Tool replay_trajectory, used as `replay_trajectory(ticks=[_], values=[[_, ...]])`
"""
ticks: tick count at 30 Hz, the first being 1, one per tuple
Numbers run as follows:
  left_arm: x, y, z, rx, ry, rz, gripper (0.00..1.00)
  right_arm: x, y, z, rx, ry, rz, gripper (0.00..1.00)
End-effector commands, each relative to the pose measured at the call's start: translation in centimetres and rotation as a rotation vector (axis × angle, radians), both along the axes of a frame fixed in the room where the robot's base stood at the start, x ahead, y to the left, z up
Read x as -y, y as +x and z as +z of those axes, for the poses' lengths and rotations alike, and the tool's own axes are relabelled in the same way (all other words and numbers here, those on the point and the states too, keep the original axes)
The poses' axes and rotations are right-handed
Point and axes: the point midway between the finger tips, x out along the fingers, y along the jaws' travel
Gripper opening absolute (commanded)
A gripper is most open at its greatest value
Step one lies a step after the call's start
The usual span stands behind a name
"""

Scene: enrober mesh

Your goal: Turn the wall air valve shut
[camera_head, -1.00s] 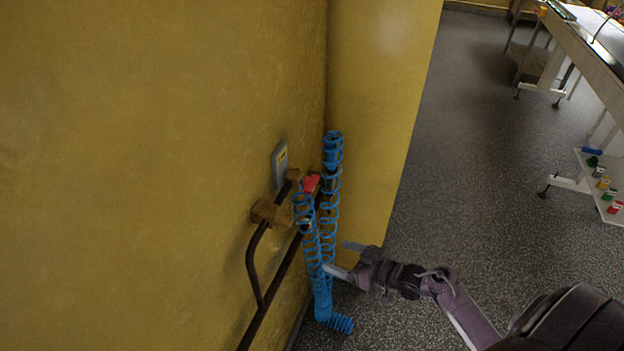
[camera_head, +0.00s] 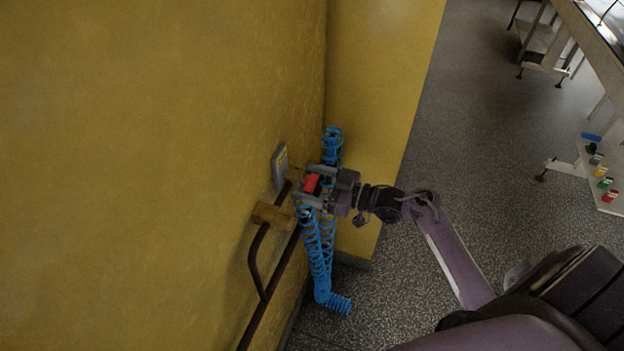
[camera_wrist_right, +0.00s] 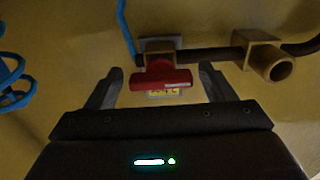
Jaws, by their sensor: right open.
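The wall air valve has a red handle (camera_head: 312,183) on a dark pipe by the yellow wall. It also shows in the right wrist view as a red handle (camera_wrist_right: 161,78), lying across the picture. My right gripper (camera_head: 309,182) is open at the valve, with one finger on each side of the handle. In the right wrist view its fingertips (camera_wrist_right: 160,84) stand apart, left and right of the handle, with a gap on both sides. My left gripper is not in view.
A coiled blue air hose (camera_head: 318,260) hangs below the valve, close to my gripper. A yellow wall panel (camera_head: 375,110) stands behind.

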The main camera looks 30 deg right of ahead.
Motion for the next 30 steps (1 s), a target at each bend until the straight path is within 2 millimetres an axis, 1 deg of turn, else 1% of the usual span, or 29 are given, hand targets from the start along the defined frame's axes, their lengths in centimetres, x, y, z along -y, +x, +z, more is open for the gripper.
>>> replay_trajectory(ticks=[3, 7, 17, 18, 23, 30], values=[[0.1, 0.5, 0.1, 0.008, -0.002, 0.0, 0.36, -0.1, 0.1, -0.1, -0.001, -0.001, 0.0, 0.76], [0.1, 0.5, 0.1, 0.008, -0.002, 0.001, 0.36, -0.1, 0.1, -0.1, -0.001, -0.001, 0.0, 0.76], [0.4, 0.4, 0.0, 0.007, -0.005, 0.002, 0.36, -0.1, 0.1, -0.1, -0.001, -0.001, 0.0, 0.33], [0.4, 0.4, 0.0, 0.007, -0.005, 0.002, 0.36, -0.1, 0.1, -0.1, -0.001, -0.001, -0.001, 0.32], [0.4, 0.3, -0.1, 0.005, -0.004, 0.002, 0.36, 0.0, 0.1, -0.1, 0.007, -0.009, 0.0, 0.32], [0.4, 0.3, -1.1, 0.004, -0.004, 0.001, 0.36, -0.1, 0.0, -0.3, 0.064, -0.074, 0.0, 0.32]])
